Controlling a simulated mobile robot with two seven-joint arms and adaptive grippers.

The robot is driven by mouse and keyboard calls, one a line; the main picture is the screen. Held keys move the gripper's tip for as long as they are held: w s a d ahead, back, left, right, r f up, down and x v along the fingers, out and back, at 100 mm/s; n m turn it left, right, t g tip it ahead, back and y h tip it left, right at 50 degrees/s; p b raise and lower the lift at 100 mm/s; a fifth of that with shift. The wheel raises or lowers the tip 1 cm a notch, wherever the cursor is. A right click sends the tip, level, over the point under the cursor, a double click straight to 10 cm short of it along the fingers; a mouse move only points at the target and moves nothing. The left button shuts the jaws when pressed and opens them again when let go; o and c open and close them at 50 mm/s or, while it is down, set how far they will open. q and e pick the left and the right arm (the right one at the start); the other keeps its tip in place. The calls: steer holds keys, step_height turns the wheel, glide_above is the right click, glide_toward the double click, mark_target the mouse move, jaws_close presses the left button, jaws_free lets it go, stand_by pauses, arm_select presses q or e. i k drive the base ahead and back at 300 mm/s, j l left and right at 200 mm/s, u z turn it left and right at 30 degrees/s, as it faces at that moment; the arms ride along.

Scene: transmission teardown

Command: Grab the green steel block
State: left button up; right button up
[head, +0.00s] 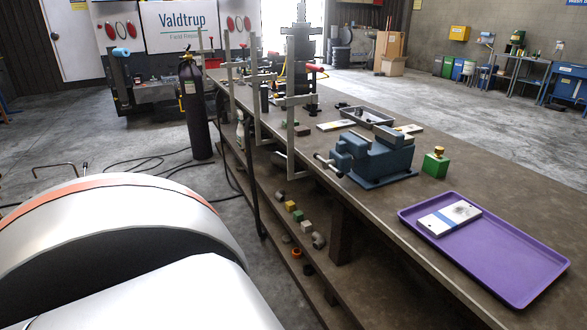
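A green block (435,165) stands upright on the brown workbench (470,178), right of a blue bench vise (372,158). A small yellow or brass knob sits on its top. A smaller green piece (298,216) lies among several small blocks on the lower shelf; I cannot tell its material. Neither of my grippers shows in the head view.
A purple tray (520,285) holding a white-and-blue pad (447,219) lies at the bench's near right. A grey tray (367,115) is behind the vise. Metal clamps stand along the bench's left edge. A black gas cylinder (194,110) stands on the floor.

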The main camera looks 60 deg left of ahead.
mark_target(298, 216)
steer(key=u, duration=0.45)
steer(key=j+u, duration=0.15)
steer(key=u, duration=0.7)
steer(key=i+u, duration=0.1)
steer(key=u, duration=0.35)
steer(key=i+j+z, duration=0.35)
steer(key=i+z, duration=0.15)
steer(key=i, duration=0.3)
steer(key=i+j+z, duration=0.5)
steer(key=i+j, duration=0.2)
